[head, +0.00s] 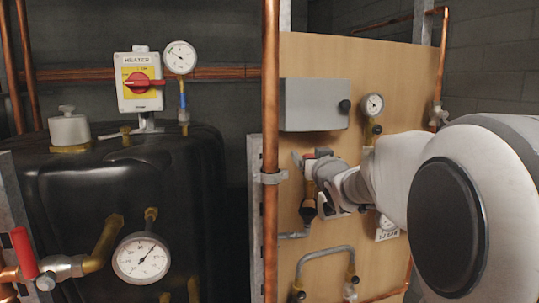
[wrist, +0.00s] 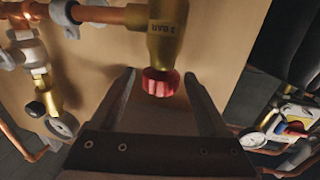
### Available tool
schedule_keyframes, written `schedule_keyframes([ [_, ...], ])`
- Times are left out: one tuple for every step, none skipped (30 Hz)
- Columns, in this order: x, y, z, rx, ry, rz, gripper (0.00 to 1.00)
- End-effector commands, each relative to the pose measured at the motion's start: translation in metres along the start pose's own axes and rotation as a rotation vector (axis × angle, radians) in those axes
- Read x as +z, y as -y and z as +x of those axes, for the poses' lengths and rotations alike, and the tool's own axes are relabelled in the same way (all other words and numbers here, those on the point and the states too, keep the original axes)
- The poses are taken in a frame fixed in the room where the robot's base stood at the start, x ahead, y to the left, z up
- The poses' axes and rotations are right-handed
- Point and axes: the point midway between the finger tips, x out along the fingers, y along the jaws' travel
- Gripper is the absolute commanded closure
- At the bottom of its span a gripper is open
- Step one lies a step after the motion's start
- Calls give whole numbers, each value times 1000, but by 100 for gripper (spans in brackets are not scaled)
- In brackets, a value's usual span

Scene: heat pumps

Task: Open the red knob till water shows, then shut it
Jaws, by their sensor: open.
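The red knob (wrist: 160,83) is ribbed and sits on the end of a brass valve body (wrist: 167,35) in the wrist view. My gripper (wrist: 160,75) is open, with one finger on each side of the knob and a visible gap at both sides. The knob lies between the fingertips in the picture; its exact depth relative to them is hard to tell. In the head view my gripper (head: 312,160) is at the wooden panel, and only a small red patch of the knob (head: 309,156) shows beside it. No water is visible.
A copper pipe (head: 271,120) stands upright left of the panel (head: 320,60). A grey box (head: 314,104) and a gauge (head: 373,104) are above my gripper. A black tank (head: 120,190), a heater switch (head: 139,83) and a red-handled valve (head: 24,252) are at left.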

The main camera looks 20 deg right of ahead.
Motion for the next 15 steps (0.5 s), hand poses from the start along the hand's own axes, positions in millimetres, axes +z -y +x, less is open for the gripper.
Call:
schedule_keyframes([
  [0,0,0,0,0,0,21],
  [0,0,0,0,0,0,21],
  [0,0,0,0,0,0,21],
  [0,0,0,0,0,0,21],
  [0,0,0,0,0,0,23],
  [0,0,0,0,0,0,30],
  [0,0,0,0,0,0,35],
  [0,0,0,0,0,0,41],
  [0,0,0,0,0,0,48],
  [0,0,0,0,0,0,53],
  [0,0,0,0,0,0,59],
  [0,0,0,0,0,0,66],
  [0,0,0,0,0,0,71],
  [0,0,0,0,0,0,77],
  [0,0,0,0,0,0,84],
])
